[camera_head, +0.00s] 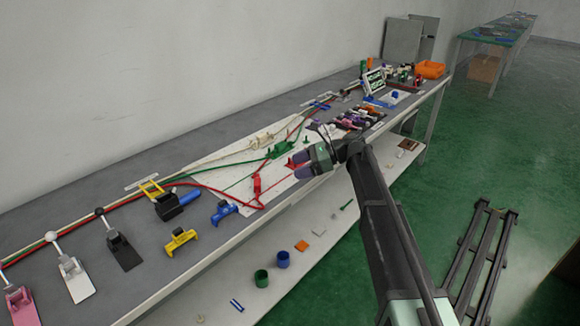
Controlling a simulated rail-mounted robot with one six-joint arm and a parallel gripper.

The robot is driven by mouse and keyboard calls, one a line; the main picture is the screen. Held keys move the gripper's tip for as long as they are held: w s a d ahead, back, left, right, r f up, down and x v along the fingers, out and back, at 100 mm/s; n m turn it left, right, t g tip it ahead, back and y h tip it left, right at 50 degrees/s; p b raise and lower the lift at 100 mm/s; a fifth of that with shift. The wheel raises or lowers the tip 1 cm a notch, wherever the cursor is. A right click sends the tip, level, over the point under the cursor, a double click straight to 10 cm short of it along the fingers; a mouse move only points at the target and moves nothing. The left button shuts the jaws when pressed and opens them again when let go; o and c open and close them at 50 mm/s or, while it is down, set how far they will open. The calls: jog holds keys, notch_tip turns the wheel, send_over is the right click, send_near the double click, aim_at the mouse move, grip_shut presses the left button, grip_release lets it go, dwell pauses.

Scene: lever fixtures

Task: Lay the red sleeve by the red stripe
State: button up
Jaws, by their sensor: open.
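A small upright red piece (257,186), which looks like the red sleeve, sits on a red cable on the white board (225,167). Another red part (290,164) lies just beyond my gripper's fingertips, partly hidden. Thin red and green lines run across the board; I cannot tell which is the red stripe. My gripper (300,165) is open over the board's right part, to the right of the upright red piece. Nothing shows between its purplish fingers.
Green (283,149) and cream (262,138) fixtures stand on the board behind. Blue (223,212) and yellow (180,241) clamps and several levers stand at left. Dark-handled tools (352,121) crowd the bench to the right. The lower shelf holds loose cups.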

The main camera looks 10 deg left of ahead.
jog(key=s+d+f+n+t+h, duration=0.1)
jog(key=s+d+f+n+h, duration=0.2)
jog(key=s+d, duration=0.6)
jog(key=s+d+f+n+t+h, duration=0.1)
jog(key=s+d+f+n+h, duration=0.3)
jog(key=s+d+n, duration=0.3)
jog(key=s+d+f+n+t+h, duration=0.1)
jog(key=s+d+f+n+h, duration=0.2)
jog(key=s+d, duration=0.9)
jog(key=d+n+h, duration=0.1)
jog(key=d+h, duration=0.2)
jog(key=shift+s+f+n+t, duration=0.35)
jog(key=shift+s+n+t, duration=0.05)
jog(key=shift+w, duration=0.1)
